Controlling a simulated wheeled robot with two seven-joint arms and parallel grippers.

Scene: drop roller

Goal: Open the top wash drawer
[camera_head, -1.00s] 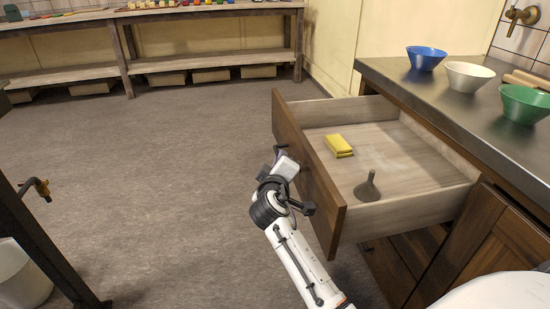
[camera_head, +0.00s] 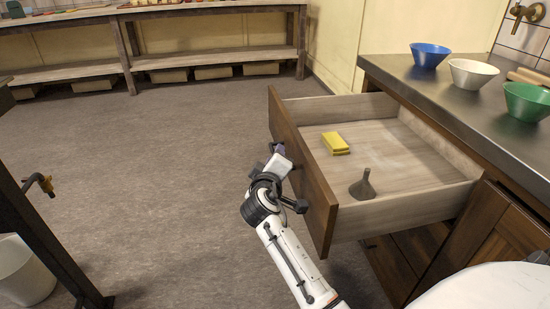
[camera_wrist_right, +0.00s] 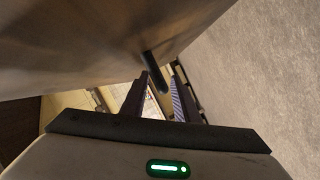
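The top wash drawer (camera_head: 319,197) is pulled well out from the counter, its dark wooden front facing left. Inside lie a yellow sponge (camera_head: 335,143) and a grey funnel (camera_head: 362,186). My right gripper (camera_head: 279,152) is at the outer side of the drawer front. In the right wrist view my right gripper (camera_wrist_right: 162,85) has its two fingers close together on either side of the dark drawer handle (camera_wrist_right: 155,72). The exact contact is partly hidden. The drawer front (camera_wrist_right: 90,45) fills the upper left there. My left gripper is not in view.
Blue, white and green bowls (camera_head: 471,74) stand on the dark counter (camera_head: 440,100) at the right. The grey floor (camera_head: 160,170) between is clear.

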